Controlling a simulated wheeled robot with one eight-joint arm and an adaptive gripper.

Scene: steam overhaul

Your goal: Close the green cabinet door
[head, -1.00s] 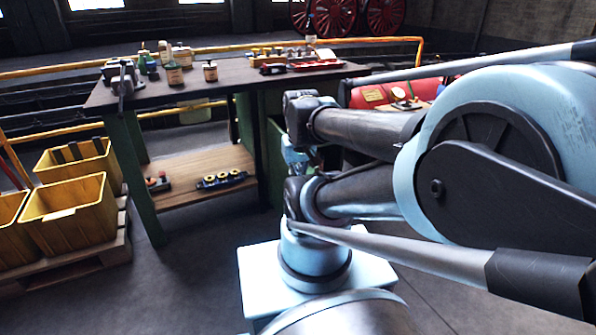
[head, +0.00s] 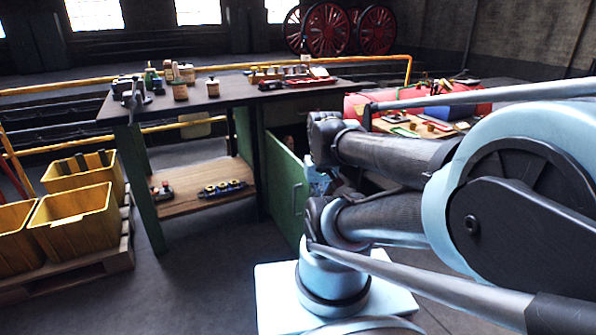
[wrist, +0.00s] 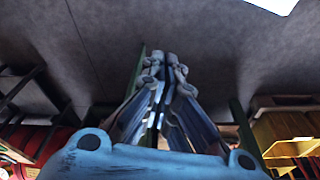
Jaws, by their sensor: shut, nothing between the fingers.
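The green cabinet door (head: 285,187) stands open at the right end of the workbench in the head view.
The workbench (head: 225,100) carries a vise, tins and tools, with a wooden lower shelf (head: 205,199). Yellow crates (head: 75,215) stand on a pallet at left. A red toolbox or bench (head: 455,110) is behind my arm. The floor before the bench (head: 205,275) is clear.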

